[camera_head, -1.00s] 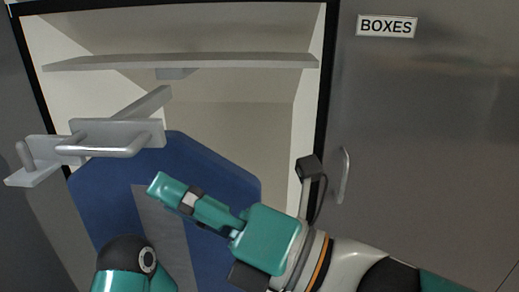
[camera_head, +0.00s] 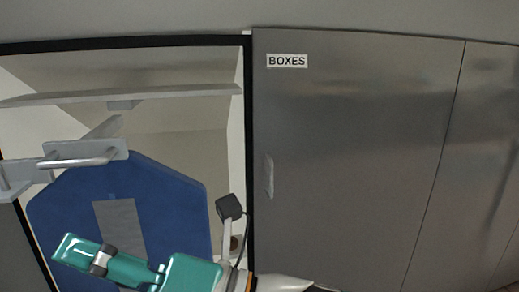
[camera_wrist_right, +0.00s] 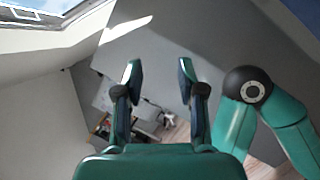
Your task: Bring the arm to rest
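My right gripper (camera_head: 62,248) shows at the lower left of the head view, teal, with its arm coming in from below. In the right wrist view its two fingers (camera_wrist_right: 159,75) stand apart with nothing between them, so it is open and empty. In the head view it overlaps the lower part of a blue panel (camera_head: 165,195) with a grey strip. I cannot tell how far apart they are. The left gripper does not show.
Behind the panel is an open cabinet with a pale shelf (camera_head: 190,91). A grey bracket with a bar handle (camera_head: 85,161) is at left. A shut grey door (camera_head: 350,150) labelled BOXES (camera_head: 287,61) stands to the right. The wrist view shows open room past the fingers.

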